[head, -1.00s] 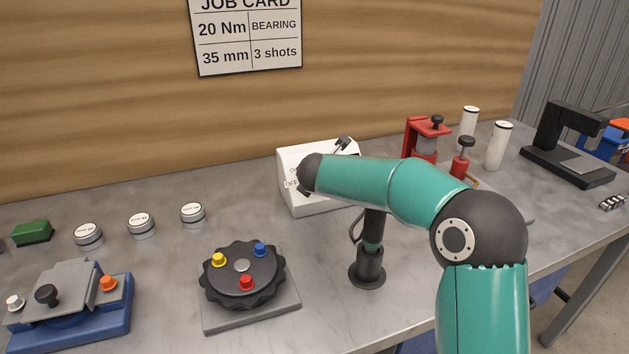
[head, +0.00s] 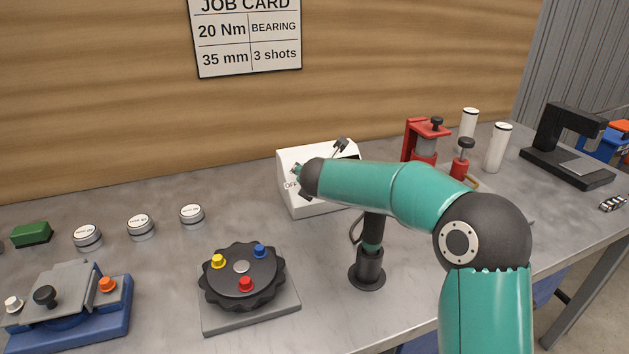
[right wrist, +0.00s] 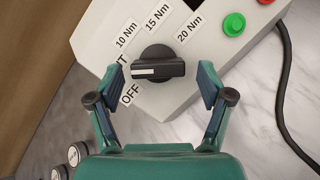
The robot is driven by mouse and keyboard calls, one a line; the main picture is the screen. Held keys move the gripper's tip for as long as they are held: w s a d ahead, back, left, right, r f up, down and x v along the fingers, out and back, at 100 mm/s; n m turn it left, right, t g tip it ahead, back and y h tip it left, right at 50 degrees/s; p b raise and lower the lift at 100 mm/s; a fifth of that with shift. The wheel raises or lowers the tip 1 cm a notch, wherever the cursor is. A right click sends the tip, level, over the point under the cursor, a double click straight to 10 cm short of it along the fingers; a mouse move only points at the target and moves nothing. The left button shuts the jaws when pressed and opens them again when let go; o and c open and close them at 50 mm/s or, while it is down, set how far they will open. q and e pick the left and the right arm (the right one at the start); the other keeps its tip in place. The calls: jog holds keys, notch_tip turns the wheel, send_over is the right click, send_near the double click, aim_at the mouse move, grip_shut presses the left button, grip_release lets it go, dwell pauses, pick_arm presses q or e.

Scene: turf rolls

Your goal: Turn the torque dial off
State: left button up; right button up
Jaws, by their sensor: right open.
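The torque dial (right wrist: 160,67) is a black knob with a white pointer line on the sloped face of a white control box (head: 318,207). In the right wrist view the pointer faces left, between the OFF mark (right wrist: 130,94) and a label ending in T that is partly hidden by a finger. My right gripper (right wrist: 162,84) is open, with one finger on each side of the dial and a gap on both sides. In the head view my right wrist covers most of the gripper and dial. My left gripper is not in view.
A green button (right wrist: 234,23) and a red button sit on the same box, right of the dial. A black cable (right wrist: 286,100) runs beside it. A black lobed turntable (head: 242,272) stands front left, and a red press (head: 424,140) stands behind my arm.

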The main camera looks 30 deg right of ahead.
jog(key=shift+r, duration=0.1)
jog(key=shift+s+a+r, duration=0.25)
jog(key=shift+s+r, duration=0.15)
jog(key=v, duration=1)
jog(key=shift+s+a, duration=0.25)
jog(key=shift+s, duration=0.05)
